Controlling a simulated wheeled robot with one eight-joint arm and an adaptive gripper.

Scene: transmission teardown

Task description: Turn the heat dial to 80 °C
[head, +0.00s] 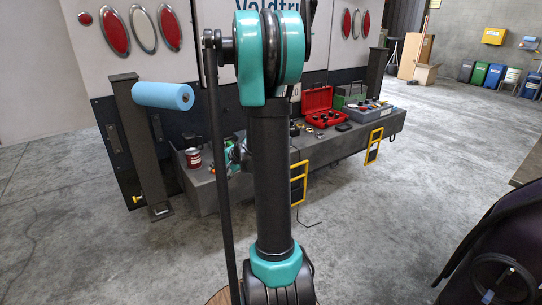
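I cannot make out a heat dial or any 80 °C mark in the head view. The long grey bench (332,147) runs across the middle, with small items on top, too small here to tell a dial among them. My own dark and teal arm stands upright in front and hides part of the bench. Small teal and dark parts show just left of the arm at the bench, partly hidden, and I cannot tell what they are. I cannot pick out my gripper.
On the bench are an open red case (317,103), a grey tray-like box (367,112) and a red-and-white can (193,158). A blue roll (163,96) juts from a dark post (144,145) at left. A black curved object (495,250) stands front right. The concrete floor between is clear.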

